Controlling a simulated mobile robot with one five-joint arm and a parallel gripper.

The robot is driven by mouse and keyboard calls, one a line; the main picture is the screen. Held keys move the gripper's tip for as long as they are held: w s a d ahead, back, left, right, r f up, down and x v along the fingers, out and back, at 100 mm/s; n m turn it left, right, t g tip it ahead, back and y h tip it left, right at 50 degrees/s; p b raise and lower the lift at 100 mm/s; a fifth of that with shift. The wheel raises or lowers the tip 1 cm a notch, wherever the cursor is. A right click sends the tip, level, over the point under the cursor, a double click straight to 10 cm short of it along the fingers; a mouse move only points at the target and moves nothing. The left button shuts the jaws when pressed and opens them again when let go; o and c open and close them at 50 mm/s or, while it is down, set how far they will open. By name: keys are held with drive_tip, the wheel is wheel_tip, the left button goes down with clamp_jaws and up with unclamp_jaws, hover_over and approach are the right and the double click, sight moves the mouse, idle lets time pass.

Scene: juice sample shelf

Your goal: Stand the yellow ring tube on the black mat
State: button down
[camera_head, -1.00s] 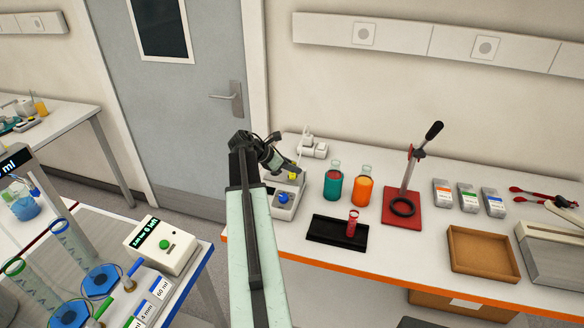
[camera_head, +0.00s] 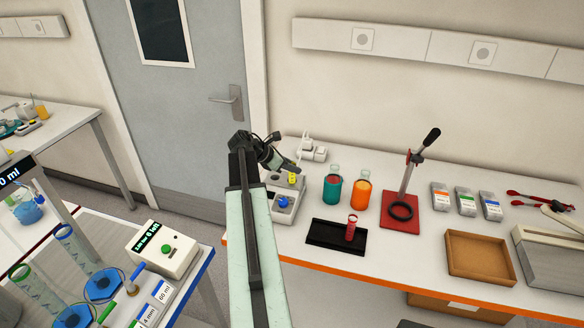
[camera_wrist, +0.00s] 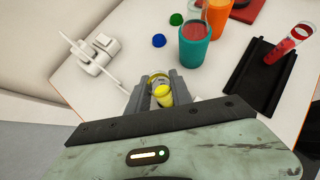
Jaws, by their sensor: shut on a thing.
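My gripper (camera_wrist: 160,95) is shut on the yellow ring tube (camera_wrist: 162,93), seen from above between the two fingers in the wrist view. In the head view a small yellow part (camera_head: 291,178) shows just below my gripper (camera_head: 296,170), over the pale stand at the left of the bench. Most of the tube is hidden by the fingers. The black mat (camera_head: 322,241) lies to the right and nearer the bench's front edge, apart from my gripper. A red tube (camera_head: 351,228) stands on its right part. The mat also shows at right in the wrist view (camera_wrist: 250,88).
A teal beaker (camera_head: 332,190) and an orange one (camera_head: 362,193) stand behind the mat. A red-based press (camera_head: 401,222) stands right of them. A blue knob (camera_head: 283,202) sits on the pale stand. The mat's left part is clear.

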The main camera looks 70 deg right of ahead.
drive_tip(key=shift+r+p, duration=1.95)
drive_tip(key=shift+r, duration=0.15)
